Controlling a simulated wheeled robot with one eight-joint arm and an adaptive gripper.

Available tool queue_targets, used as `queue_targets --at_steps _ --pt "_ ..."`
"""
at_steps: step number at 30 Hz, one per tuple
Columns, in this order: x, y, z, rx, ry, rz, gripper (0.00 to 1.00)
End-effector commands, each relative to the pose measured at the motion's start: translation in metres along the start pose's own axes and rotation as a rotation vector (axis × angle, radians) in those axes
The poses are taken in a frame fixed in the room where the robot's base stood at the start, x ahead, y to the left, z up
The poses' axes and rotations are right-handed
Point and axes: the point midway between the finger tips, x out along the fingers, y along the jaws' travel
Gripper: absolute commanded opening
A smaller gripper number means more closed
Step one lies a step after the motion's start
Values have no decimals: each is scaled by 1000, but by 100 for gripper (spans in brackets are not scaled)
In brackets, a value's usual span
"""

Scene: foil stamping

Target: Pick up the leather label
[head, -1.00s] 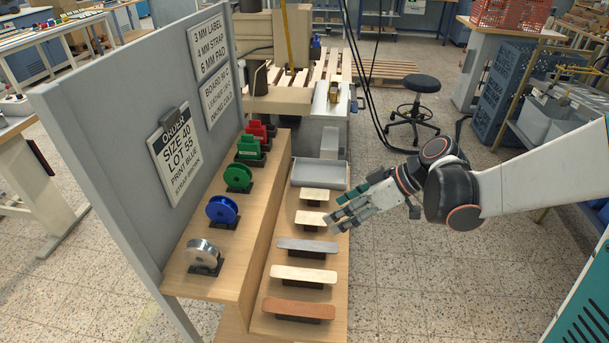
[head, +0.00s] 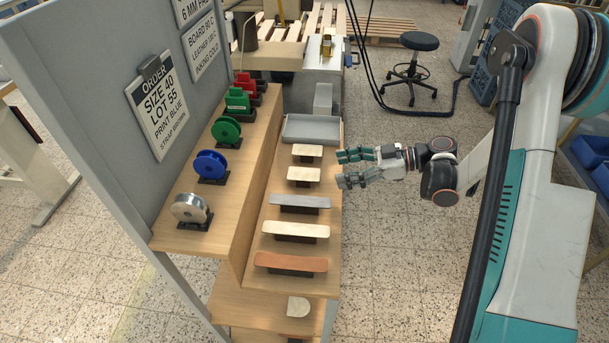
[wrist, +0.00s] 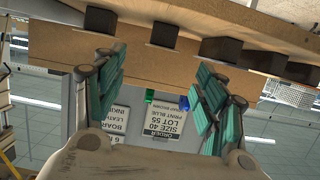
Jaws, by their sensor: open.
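Two short cream pieces lie on dark stands on the lower wooden step in the head view, a far one (head: 307,150) and a near one (head: 303,174). They look label-sized, but I cannot tell which is the leather label. My gripper (head: 343,169) is open and empty just right of them, its teal fingers pointing left toward the step. The fingers stand apart roughly level with the two pieces and touch neither. In the wrist view my open gripper (wrist: 160,72) faces the step's edge and the dark stands; the tops of the pieces are mostly hidden there.
Nearer on the step lie a grey strip (head: 300,201), a long cream strip (head: 295,230) and a brown strip (head: 291,262). A grey tray (head: 311,129) sits at the far end. Coloured reels, including a blue one (head: 210,164), line the upper step.

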Motion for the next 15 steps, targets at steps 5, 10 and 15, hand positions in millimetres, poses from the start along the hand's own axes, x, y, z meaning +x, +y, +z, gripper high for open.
queue_targets --at_steps 5,10,15 --pt "38 -1 2 -1 -1 -4 65" --pt "60 0 1 1 -1 -1 65" --pt "68 0 0 1 -2 0 65"
